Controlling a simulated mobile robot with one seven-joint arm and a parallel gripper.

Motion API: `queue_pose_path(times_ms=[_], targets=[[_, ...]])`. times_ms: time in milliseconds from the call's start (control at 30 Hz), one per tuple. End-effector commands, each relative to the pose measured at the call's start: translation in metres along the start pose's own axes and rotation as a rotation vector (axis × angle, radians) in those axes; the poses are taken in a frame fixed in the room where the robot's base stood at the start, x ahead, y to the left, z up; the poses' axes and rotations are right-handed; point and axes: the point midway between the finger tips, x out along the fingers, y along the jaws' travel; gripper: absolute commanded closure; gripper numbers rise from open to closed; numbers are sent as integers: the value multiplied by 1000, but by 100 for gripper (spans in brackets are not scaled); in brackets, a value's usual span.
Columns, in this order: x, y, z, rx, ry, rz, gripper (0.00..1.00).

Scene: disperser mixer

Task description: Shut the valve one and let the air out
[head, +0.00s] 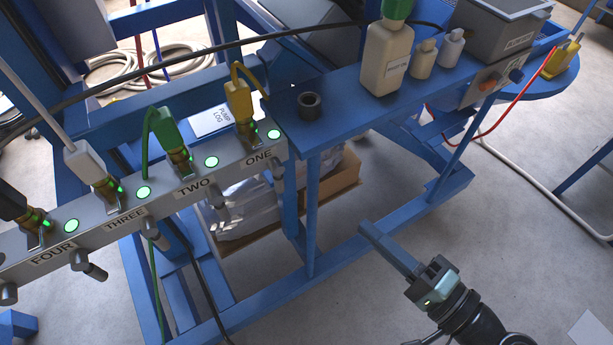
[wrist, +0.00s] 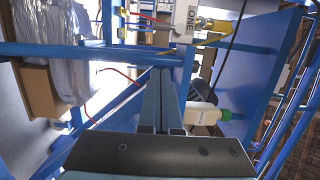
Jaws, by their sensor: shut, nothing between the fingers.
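Valve one, with a yellow handle (head: 240,102) and a brass body, stands upright on the grey manifold bar (head: 160,192) by the label ONE (head: 258,158). A lit green light (head: 273,134) is beside it. A small grey fitting (head: 277,177) hangs below the bar under that label; its setting cannot be told. My gripper (head: 366,230) is shut and empty, in front of the blue frame, low and to the right of valve one. In the wrist view my shut fingers (wrist: 161,75) point towards the frame, with the ONE label (wrist: 190,20) and yellow part (wrist: 218,25) beyond.
Valves TWO (head: 172,138), THREE (head: 90,165) and FOUR (head: 22,212) stand left along the bar, each with a lit green light. A blue shelf (head: 335,110) holds a black ring (head: 309,104), bottles (head: 386,60) and a grey box (head: 495,40).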

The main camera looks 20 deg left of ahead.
Motion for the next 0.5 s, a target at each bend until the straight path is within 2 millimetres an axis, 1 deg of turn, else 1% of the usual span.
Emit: queue_pose_path(times_ms=[333,433,500], targets=[[1,1,0,1,-1,0,100],[8,1,0,1,-2,1,100],[18,0,1,1,-5,1,100]])
